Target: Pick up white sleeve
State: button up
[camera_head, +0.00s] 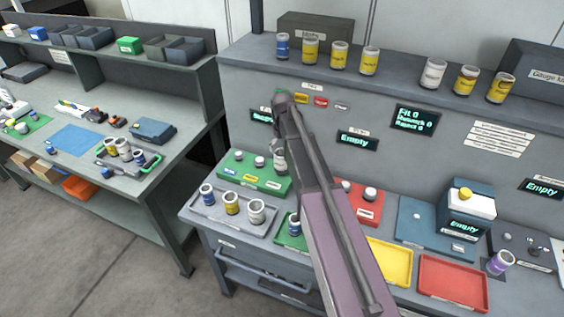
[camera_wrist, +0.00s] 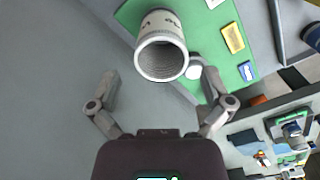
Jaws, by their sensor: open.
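A white sleeve (camera_wrist: 162,48) with dark print shows in the wrist view, its hollow, ribbed end facing the camera. It is at the green board (camera_wrist: 215,42), and I cannot tell whether it rests on a peg there. My gripper (camera_wrist: 153,72) is open, with one finger left of the sleeve and one to its right, near its open end. In the head view a pale sleeve (camera_head: 280,161) shows at the right part of the green board, partly hidden by my arm. My gripper is not clearly visible in that view.
A grey tray (camera_head: 222,225) in front of the green board holds a blue, a yellow and another white sleeve (camera_head: 256,211). More sleeves stand on the upper shelf (camera_head: 405,67). Red and yellow trays lie to the right. A side bench (camera_head: 160,180) stands at left.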

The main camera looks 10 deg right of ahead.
aim_at(281, 160)
jog(key=shift+f, duration=0.15)
jog(key=shift+w+a+f+b, duration=0.1)
jog(key=shift+f+b, duration=2.4)
jog(key=shift+b, duration=0.1)
jog(key=c, duration=1.1)
